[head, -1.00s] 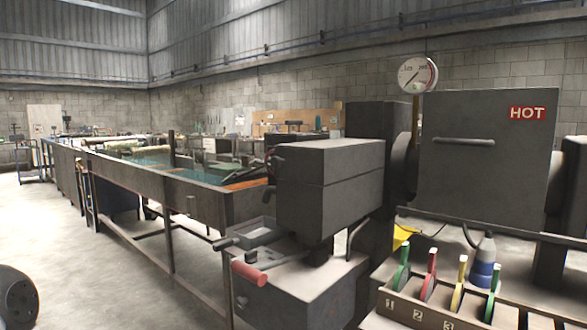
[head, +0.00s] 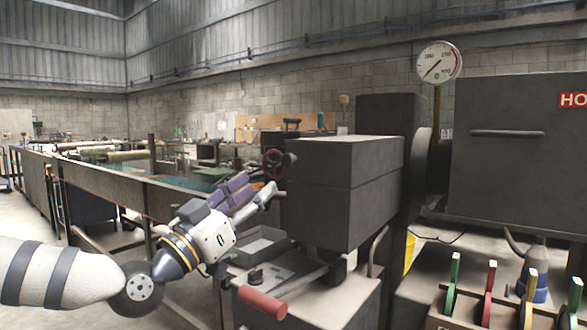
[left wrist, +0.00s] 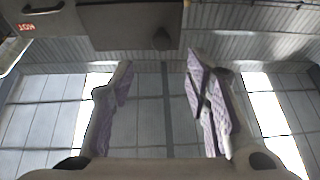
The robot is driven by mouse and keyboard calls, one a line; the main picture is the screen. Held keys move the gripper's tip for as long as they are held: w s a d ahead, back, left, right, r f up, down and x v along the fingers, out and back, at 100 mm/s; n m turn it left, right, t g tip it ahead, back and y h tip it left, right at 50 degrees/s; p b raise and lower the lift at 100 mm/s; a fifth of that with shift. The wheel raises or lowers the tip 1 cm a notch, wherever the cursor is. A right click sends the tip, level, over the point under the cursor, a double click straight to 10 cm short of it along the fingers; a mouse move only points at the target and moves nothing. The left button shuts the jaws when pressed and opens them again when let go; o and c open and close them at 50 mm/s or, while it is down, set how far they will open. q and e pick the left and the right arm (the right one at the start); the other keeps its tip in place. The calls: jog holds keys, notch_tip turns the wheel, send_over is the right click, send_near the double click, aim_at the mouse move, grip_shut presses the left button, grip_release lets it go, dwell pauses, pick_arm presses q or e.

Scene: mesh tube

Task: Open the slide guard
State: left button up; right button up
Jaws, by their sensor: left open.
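The dark flat panel (head: 515,150) with a long horizontal bar handle (head: 507,133) and a red HOT sign (head: 573,100) stands at the right of the head view; I take it for the slide guard. It looks shut over what is behind it. In the left wrist view the handle (left wrist: 42,10) and sign (left wrist: 27,27) show upside down at the top left. My left gripper (head: 264,193) is open and empty, left of the dark box, well apart from the panel. Its two purple-padded fingers (left wrist: 160,68) stand wide apart in the wrist view. My right gripper is not in view.
A dark box housing (head: 345,190) stands between my left gripper and the panel. A red-gripped lever (head: 262,303) sticks out below it. Several coloured levers (head: 490,290) stand at the lower right. A round gauge (head: 438,62) rises behind. A long trough (head: 105,190) runs off left.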

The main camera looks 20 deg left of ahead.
aim_at(286, 160)
pick_arm(q)
jog(key=x, duration=0.9)
jog(key=shift+w+r, duration=0.15)
jog(key=shift+w, duration=0.15)
grip_shut()
